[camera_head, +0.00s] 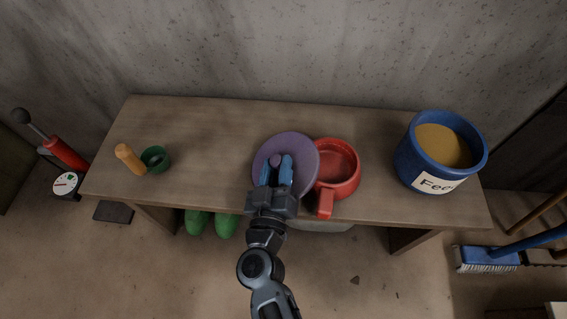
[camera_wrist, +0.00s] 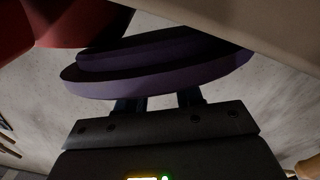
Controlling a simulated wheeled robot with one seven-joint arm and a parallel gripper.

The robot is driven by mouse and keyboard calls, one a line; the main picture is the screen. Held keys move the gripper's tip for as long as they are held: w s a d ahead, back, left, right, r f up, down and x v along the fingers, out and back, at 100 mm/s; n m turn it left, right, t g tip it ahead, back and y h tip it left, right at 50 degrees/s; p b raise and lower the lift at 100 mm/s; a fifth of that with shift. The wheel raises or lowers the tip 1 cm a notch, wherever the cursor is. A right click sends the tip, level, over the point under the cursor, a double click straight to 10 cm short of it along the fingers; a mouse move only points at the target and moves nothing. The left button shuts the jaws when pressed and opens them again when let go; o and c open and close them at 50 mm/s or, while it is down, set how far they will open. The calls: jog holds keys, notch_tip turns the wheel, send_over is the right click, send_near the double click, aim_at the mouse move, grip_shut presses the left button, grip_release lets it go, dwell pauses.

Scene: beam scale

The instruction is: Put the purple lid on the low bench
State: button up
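The purple lid (camera_head: 300,150) is a round disc with a small knob (camera_head: 276,160). In the head view it hangs over the middle of the low bench (camera_head: 220,130), just left of the open red pot (camera_head: 345,160), overlapping its left rim. My gripper (camera_head: 276,170) has its two blue fingers on either side of the knob and seems shut on it. In the wrist view the lid (camera_wrist: 160,65) shows edge-on with its stepped underside, apart from the bench. The fingers run behind its edge there, so their contact with the knob is hidden.
A blue crock (camera_head: 415,170) with a paper label stands at the bench's right. The bench top between the cup and the lid is clear. Green boots (camera_head: 226,225) sit underneath.

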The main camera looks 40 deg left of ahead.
grip_shut()
dwell(0.3)
